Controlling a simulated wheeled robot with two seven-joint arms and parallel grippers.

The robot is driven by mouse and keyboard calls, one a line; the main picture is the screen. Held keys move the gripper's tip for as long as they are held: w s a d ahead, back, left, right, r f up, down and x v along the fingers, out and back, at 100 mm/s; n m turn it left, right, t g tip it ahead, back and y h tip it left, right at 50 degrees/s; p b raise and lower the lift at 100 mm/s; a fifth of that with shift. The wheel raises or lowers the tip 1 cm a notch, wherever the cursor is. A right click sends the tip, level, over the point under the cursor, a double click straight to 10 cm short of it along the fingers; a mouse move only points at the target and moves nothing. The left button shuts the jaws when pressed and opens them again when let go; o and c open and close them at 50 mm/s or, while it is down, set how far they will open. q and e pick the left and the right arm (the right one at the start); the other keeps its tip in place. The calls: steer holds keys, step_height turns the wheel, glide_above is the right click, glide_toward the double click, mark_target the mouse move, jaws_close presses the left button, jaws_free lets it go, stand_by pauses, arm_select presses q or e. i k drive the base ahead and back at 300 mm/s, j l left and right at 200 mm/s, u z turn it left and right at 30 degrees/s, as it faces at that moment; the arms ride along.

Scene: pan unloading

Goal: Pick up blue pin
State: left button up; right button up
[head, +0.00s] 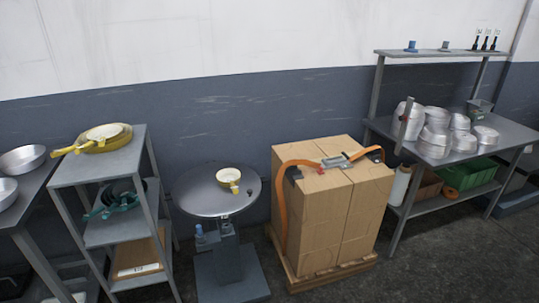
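No thing is clearly recognisable as a blue pin at this size. A small blue piece (411,46) stands on the high narrow shelf at the upper right. Another small blue piece (199,233) shows just below the left front edge of the round grey table (190,203); I cannot tell whether it is a pin or part of the stand. Neither of my grippers is in view.
A yellow pan (228,176) sits on the round table. More yellow pans (105,132) lie on the grey shelf unit (72,172) at left. A strapped stack of cardboard boxes (318,220) stands right of centre. Metal pots (434,140) fill the workbench (510,132) at right.

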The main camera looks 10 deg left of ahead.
mark_target(199, 228)
steer(key=u, duration=0.35)
steer(key=i+l+u, duration=0.15)
steer(key=u, duration=0.55)
steer(key=l, duration=0.1)
